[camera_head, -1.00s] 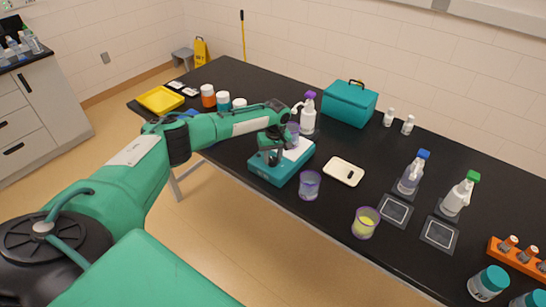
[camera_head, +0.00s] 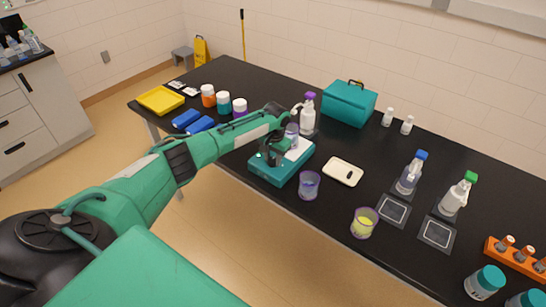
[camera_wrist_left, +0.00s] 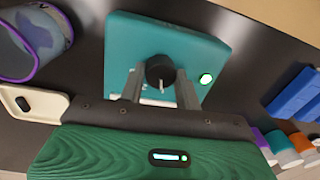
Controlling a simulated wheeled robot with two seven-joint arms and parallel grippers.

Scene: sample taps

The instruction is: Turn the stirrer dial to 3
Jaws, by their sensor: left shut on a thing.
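The stirrer (camera_head: 284,177) is a teal box with a white top on the black table. Its front face (camera_wrist_left: 122,45) fills the middle of the left wrist view. The black round dial (camera_wrist_left: 160,68) has a pale pointer line, which points down in that view. No numbers can be read around it. A green-white light (camera_wrist_left: 206,79) glows beside the dial. My left gripper (camera_wrist_left: 159,84) is shut on the dial, a finger on each side. In the head view my left gripper (camera_head: 268,155) is at the stirrer's front, hiding the dial. My right gripper is not in view.
A clear beaker (camera_head: 291,131) stands at the stirrer's top, partly hidden. Another beaker (camera_head: 309,186) stands close to its right, near a white tray (camera_head: 343,171) and a beaker of yellow liquid (camera_head: 364,223). A purple-topped bottle (camera_head: 308,117) stands behind. Blue blocks (camera_head: 187,119) lie left.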

